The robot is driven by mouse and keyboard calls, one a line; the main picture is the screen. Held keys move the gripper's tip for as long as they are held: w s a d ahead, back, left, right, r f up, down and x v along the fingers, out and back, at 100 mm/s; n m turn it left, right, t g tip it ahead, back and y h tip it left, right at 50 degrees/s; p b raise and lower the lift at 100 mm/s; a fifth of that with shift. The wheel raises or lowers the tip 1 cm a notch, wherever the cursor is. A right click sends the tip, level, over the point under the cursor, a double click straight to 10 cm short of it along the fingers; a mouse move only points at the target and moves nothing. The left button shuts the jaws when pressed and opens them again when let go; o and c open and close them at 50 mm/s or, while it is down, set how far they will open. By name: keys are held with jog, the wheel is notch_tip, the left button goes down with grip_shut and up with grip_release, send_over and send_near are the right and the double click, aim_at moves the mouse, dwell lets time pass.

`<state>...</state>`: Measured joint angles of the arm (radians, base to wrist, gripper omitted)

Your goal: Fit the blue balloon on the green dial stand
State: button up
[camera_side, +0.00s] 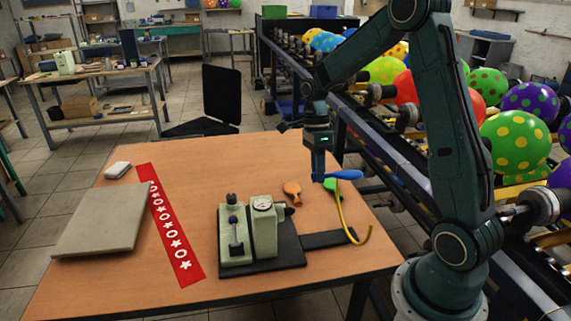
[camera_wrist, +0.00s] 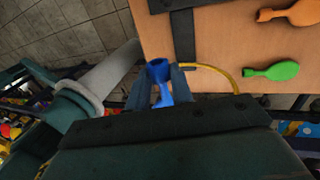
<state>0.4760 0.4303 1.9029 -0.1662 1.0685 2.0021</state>
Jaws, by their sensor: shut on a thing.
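My gripper (camera_side: 319,178) is shut on the blue balloon (camera_side: 345,174), in the air above the right part of the table. In the wrist view, the blue balloon (camera_wrist: 158,68) sits between the fingers (camera_wrist: 158,88), its round opening towards the table side. In the side view, the balloon points out to the right of the fingers. The pale green dial stand (camera_side: 264,235), with a round white gauge near its top, stands on a black base on the table. It is lower and to the left of my gripper, well apart from the balloon. The wrist view does not show the stand's gauge.
A green balloon (camera_wrist: 272,71) and an orange balloon (camera_side: 292,191) lie on the table (camera_side: 200,160). A yellow tube (camera_side: 343,212) curves up beside a black strip (camera_side: 325,240). A red flower strip (camera_side: 168,220) and grey slab (camera_side: 103,218) lie left. A conveyor with printed balloons runs behind.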

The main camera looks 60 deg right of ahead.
jog(key=shift+a+f, duration=0.1)
dwell(0.3)
notch_tip(320, 180, down, 10)
jog(key=w+a, duration=0.2)
jog(key=shift+w+a, duration=0.3)
jog(key=shift+a, duration=0.05)
dwell(1.3)
jog(key=shift+w+a, duration=0.4)
jog(key=shift+w, duration=0.05)
dwell(1.9)
jog(key=o, duration=0.8)
jog(key=shift+o, duration=0.2)
jog(key=shift+r, duration=0.2)
jog(key=v, duration=0.9)
